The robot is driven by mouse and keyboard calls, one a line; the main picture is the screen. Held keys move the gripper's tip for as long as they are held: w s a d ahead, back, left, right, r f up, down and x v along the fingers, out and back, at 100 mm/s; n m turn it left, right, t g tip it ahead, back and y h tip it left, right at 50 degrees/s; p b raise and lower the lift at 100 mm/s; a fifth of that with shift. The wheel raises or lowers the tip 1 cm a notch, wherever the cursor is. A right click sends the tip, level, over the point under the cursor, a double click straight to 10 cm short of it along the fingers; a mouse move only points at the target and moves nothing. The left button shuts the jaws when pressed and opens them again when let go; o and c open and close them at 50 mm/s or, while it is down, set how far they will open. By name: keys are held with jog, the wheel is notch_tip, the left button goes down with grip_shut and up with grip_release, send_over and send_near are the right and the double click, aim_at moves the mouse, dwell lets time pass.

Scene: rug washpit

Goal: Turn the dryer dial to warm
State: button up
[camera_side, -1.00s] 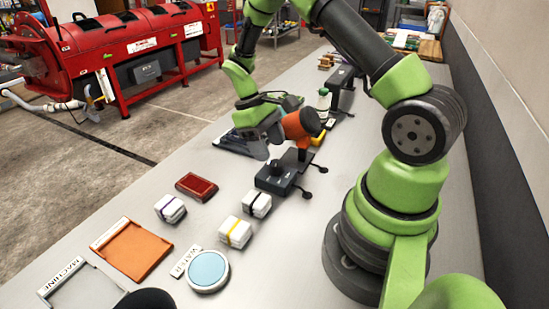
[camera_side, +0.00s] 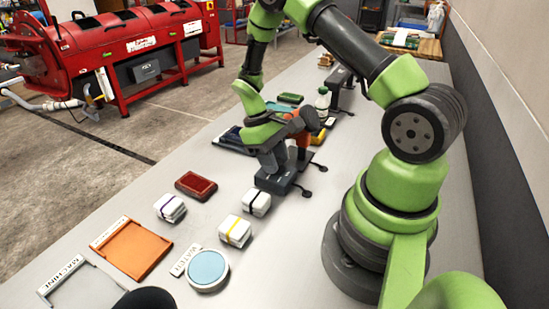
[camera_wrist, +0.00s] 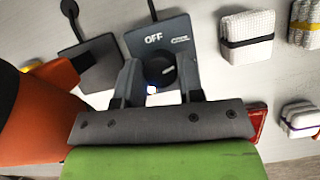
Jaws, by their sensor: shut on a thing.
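The dryer control box (camera_side: 276,184) is a dark grey block on the table. A warm label does not show. My gripper (camera_side: 277,166) is down over the box, and in the wrist view its two fingers (camera_wrist: 162,88) are on either side of the dial, shut on it. A light mark on the dial points toward the right, near COOL. The lower part of the dial is partly hidden by my gripper.
White bundled cloths (camera_side: 257,203) lie just in front of the box, with a red tray (camera_side: 196,186) to the left. An orange-and-black tool (camera_wrist: 40,105) stands close beside my gripper. An orange tray (camera_side: 133,250) and a blue round pad (camera_side: 207,270) lie nearer the camera.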

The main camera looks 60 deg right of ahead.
jog(key=m+y, duration=0.1)
jog(key=m, duration=0.3)
jog(key=shift+d, duration=0.1)
jog(key=o, duration=0.9)
jog(key=shift+r, duration=0.1)
jog(key=v, duration=0.9)
jog(key=shift+d+r, duration=0.2)
jog(key=shift+r, duration=0.15)
